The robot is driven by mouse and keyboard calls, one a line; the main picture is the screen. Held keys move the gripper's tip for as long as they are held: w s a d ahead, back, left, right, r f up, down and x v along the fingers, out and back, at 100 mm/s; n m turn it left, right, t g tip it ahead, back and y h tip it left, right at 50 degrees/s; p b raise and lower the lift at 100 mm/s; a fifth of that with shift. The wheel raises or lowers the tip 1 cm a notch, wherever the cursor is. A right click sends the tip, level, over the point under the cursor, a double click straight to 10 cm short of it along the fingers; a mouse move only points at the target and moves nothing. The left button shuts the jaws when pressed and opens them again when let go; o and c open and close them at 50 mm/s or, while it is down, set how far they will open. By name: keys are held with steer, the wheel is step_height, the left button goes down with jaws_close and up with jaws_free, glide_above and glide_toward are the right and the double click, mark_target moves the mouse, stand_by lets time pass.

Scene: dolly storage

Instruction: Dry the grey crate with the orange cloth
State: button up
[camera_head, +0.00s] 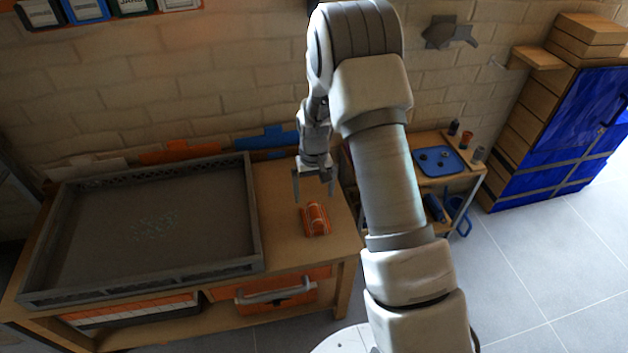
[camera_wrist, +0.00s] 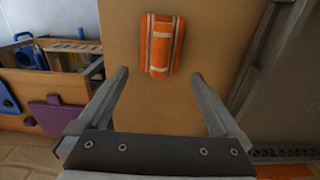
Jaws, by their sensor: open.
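The grey crate (camera_head: 256,215) is a wide, shallow tray on the left of the wooden workbench. Its floor is dark, with a lighter speckled patch, maybe wet, near the middle. The orange cloth (camera_head: 316,219) is folded or rolled, with pale stripes, and lies on the bench top right of the crate. It also shows in the wrist view (camera_wrist: 162,44), at the top centre. My gripper (camera_head: 313,197) is above the bench, just behind the cloth in the head view. Its fingers are apart and empty, and do not touch the cloth. In the wrist view, the crate's wall (camera_wrist: 280,60) runs along the right.
A small side table with a blue tray (camera_head: 440,161) and small bottles stands right of the bench. A drawer with a grey handle (camera_head: 275,293) is under the bench. Bare bench top surrounds the cloth.

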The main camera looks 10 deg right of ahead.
mark_target(314, 208)
step_height(314, 208, down, 8)
steer(key=shift+r+b, duration=0.15)
steer(key=shift+b, duration=0.75)
steer(key=c, duration=0.9)
steer(key=o, duration=0.9)
steer(key=shift+r, duration=0.15)
steer(key=shift+r+p, duration=0.4)
steer(key=shift+r, duration=0.1)
